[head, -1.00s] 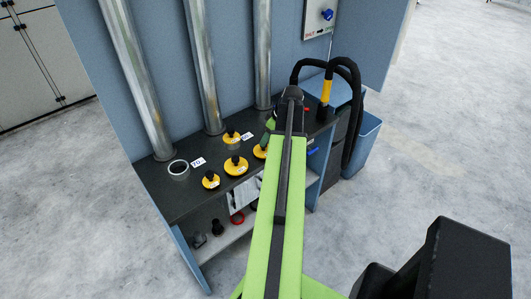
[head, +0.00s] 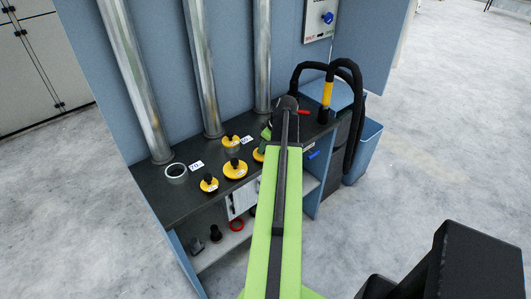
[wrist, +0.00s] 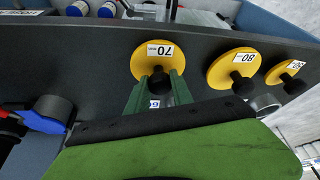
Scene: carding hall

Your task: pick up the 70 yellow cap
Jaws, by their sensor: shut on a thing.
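The 70 yellow cap (wrist: 152,60) is a round disc with a white 70 label, at the upper middle of the wrist view. My gripper (wrist: 158,82) has its green fingers shut on the cap's black knob, which is mostly hidden between them. In the head view my gripper (head: 266,134) is largely behind my arm, and the cap (head: 258,155) shows only as a yellow edge beside it. I cannot tell whether the cap is clear of the bench.
Other yellow caps stand close by: one labelled 80 (wrist: 232,63) and another further right (wrist: 287,71). The dark bench (head: 155,185) also bears an open grey ring (head: 176,174) and a yellow-capped ring (head: 231,145). Metal pipes (head: 205,70) rise behind. Black hoses (head: 355,100) stand right.

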